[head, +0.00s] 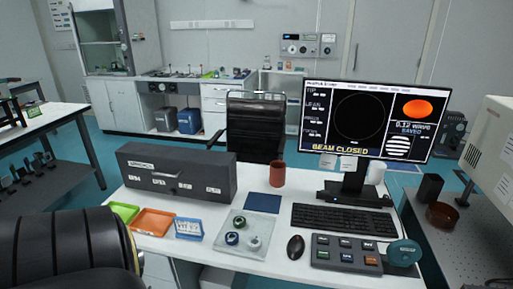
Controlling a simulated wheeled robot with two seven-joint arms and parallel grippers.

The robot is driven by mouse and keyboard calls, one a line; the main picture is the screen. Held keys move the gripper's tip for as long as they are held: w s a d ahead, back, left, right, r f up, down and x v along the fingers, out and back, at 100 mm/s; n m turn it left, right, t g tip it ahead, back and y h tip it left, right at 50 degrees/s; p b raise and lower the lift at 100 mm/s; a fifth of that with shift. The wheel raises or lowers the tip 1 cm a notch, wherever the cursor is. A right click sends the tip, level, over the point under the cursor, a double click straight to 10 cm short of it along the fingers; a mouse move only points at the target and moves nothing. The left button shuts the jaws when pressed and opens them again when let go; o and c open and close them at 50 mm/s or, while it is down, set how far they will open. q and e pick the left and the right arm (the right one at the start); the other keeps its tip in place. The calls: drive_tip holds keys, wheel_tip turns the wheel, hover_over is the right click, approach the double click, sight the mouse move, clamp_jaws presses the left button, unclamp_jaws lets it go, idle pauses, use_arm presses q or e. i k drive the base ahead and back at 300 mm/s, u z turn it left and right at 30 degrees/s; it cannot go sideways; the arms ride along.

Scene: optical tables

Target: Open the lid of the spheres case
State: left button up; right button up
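A long dark grey case (205,172) stands on the white desk, left of the middle. It has a white label at the upper left of its front, several small white labels lower down, and what looks like a handle mid-front. Its top looks shut. The label text is too small to read, so I cannot tell for sure that it is the spheres case. Neither of my grippers is in view. A dark rounded part at the lower left, probably my own arm, covers the desk's left corner.
In front of the case are a green tray (125,212), an orange tray (153,222) and a blue box (189,229). A grey pad (262,226) holds small round parts. A brown cup (277,174), keyboard (340,219), mouse (296,247) and monitor (372,120) stand to the right.

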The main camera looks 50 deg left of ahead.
sight(207, 166)
drive_tip(key=u, duration=2.15)
drive_tip(key=k, duration=0.5)
drive_tip(key=u, duration=0.7)
drive_tip(key=i, duration=1)
drive_tip(key=z, duration=0.2)
